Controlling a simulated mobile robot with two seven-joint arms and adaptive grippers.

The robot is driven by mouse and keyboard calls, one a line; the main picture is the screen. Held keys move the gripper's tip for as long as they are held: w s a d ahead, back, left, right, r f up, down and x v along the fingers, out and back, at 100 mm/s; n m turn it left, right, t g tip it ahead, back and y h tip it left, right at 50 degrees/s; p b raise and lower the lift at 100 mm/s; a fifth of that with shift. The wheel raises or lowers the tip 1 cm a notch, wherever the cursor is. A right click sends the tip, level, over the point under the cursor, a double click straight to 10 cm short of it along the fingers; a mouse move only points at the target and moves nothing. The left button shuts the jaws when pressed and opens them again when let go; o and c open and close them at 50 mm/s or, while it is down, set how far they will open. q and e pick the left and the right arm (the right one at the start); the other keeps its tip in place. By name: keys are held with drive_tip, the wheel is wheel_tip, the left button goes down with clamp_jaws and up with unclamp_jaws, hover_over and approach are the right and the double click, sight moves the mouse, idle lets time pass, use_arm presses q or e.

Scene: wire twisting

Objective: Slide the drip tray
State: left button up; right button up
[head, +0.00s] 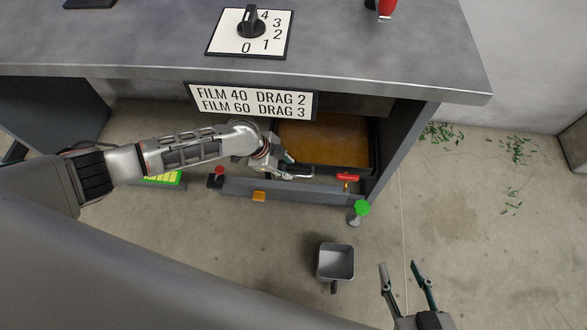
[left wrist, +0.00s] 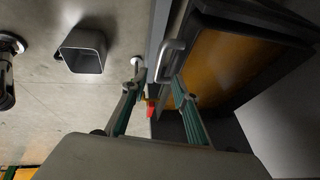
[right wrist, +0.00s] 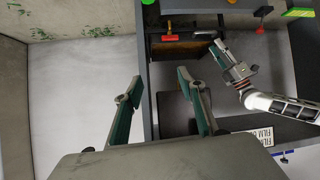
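The drip tray (head: 330,170) is a dark tray with an orange-brown floor, low inside the bench. It also shows in the left wrist view (left wrist: 250,18). A silver handle (left wrist: 170,57) is on its front. My left gripper (head: 297,172) is at the tray's front, by the handle. In the left wrist view its fingers (left wrist: 158,82) are apart, with the handle just beyond the fingertips, close to the right one; I cannot tell whether they touch. My right gripper (head: 402,268) is open and empty, out in front of the bench at the right; its spread fingers show in the right wrist view (right wrist: 158,82).
A low grey rail (head: 300,190) crosses in front of the tray, with an orange tab (head: 259,196), a red lever (head: 347,177) and a green knob (head: 361,208). A grey square cup (head: 335,262) stands on the floor. A sign (head: 252,101) hangs above; a dial (head: 251,24) is on top.

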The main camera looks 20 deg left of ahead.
sight(296, 176)
use_arm(q)
drive_tip(key=x, duration=0.2)
drive_tip(key=b+x, duration=0.1)
drive_tip(key=x, duration=0.1)
drive_tip(key=b+x, duration=0.1)
drive_tip(key=x, duration=0.1)
drive_tip(key=shift+s+f, duration=0.25)
drive_tip(key=shift+f, duration=0.05)
drive_tip(key=shift+w, duration=0.25)
clamp_jaws()
drive_tip(key=shift+d+r, duration=0.1)
use_arm(e)
drive_tip(key=a+r, duration=0.1)
drive_tip(key=w+a+r, duration=0.1)
drive_tip(key=shift+w+a+m+t+y, duration=0.15)
drive_tip(key=shift+a+m+t+y, duration=0.15)
drive_tip(key=shift+a+m+y, duration=0.1)
